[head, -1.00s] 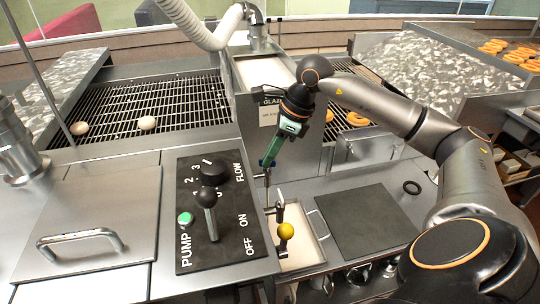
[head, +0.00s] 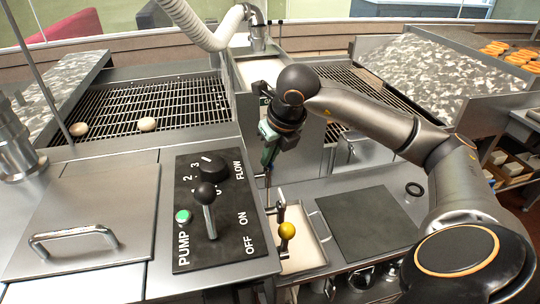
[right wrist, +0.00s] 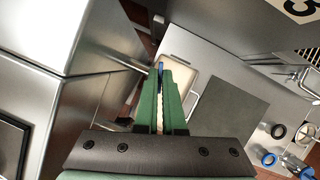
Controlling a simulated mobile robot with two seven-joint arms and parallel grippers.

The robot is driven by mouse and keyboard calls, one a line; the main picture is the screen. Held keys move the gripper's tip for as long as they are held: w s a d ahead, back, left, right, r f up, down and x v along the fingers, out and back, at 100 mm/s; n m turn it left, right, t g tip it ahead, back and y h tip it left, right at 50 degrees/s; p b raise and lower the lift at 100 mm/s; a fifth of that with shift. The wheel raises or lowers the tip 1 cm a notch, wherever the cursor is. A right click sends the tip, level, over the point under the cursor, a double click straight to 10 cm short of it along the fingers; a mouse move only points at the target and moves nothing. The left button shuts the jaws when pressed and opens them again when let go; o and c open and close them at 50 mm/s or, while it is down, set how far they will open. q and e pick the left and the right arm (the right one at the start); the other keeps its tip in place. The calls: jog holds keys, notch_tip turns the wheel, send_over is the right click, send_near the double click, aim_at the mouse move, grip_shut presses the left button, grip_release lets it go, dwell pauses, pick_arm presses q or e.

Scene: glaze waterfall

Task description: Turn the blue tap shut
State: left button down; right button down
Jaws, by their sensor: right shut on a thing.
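The blue tap handle (right wrist: 161,68) shows as a small blue piece between my right fingertips in the right wrist view, next to a thin metal pipe (right wrist: 134,62). My right gripper (right wrist: 163,76) has green fingers and is shut on that blue handle. In the head view my right gripper (head: 268,166) points down beside the right edge of the pump console, and the blue handle is mostly hidden by it. Most of the tap's body is hidden, so its angle cannot be told. My left gripper is not in view.
The pump panel (head: 228,234) with a black lever (head: 208,208) stands just left of my gripper. A yellow knob (head: 287,230) sits over a white tray (head: 306,257). A dark mat (head: 366,222) and a black ring (head: 413,189) lie to the right.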

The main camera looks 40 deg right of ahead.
jog(key=shift+a+m+g+h, duration=0.1)
jog(key=shift+m+g+h, duration=0.4)
jog(key=shift+m, duration=1.4)
jog(key=c, duration=1)
grip_release()
jog(key=shift+a+p+v, duration=0.1)
jog(key=shift+p+v, duration=0.85)
jog(key=shift+v, duration=2.2)
jog(key=shift+a+p+v, duration=0.15)
jog(key=shift+p+v, duration=0.75)
jog(key=shift+v, duration=2.25)
